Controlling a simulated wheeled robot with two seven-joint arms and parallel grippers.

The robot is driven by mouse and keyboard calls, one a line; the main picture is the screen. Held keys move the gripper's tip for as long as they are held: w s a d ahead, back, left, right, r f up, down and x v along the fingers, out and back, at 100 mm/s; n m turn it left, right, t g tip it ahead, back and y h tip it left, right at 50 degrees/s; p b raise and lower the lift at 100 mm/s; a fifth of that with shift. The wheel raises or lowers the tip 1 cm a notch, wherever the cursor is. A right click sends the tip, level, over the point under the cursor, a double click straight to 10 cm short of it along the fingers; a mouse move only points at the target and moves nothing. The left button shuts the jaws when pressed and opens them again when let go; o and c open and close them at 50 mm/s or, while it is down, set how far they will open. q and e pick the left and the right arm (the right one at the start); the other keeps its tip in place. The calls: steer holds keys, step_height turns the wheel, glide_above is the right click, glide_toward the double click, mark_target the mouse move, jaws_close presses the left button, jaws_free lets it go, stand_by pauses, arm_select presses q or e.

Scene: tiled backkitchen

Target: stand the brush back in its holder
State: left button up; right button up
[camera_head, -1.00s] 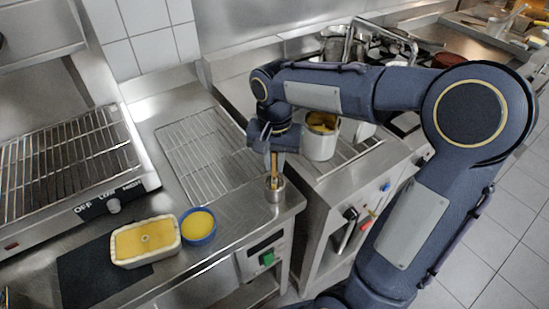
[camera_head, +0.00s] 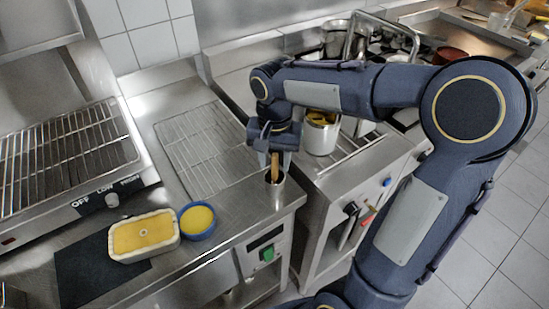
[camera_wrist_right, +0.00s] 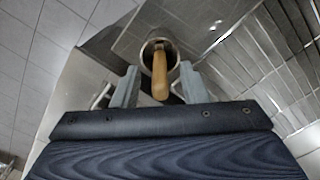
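The brush shows only its wooden handle (camera_head: 275,165), which also shows in the right wrist view (camera_wrist_right: 160,78). It rises from the mouth of the metal cup-shaped holder (camera_head: 276,181) at the counter's front right corner; the holder's rim also shows in the wrist view (camera_wrist_right: 147,53). The brush's lower end is hidden inside the holder. My right gripper (camera_wrist_right: 158,86) is open, its two fingers on either side of the handle with gaps between. In the head view the right gripper (camera_head: 273,146) is just above the holder. My left gripper is not in view.
A rectangular dish with yellow filling (camera_head: 144,236) sits on a dark mat (camera_head: 75,275). A blue bowl of yellow contents (camera_head: 197,221) stands beside it. A wire rack (camera_head: 203,150) lies behind the holder. A white pot (camera_head: 320,138) stands to the right.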

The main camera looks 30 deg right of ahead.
step_height(320, 180, up, 8)
steer(key=shift+f, duration=0.1)
stand_by(0.4)
stand_by(0.7)
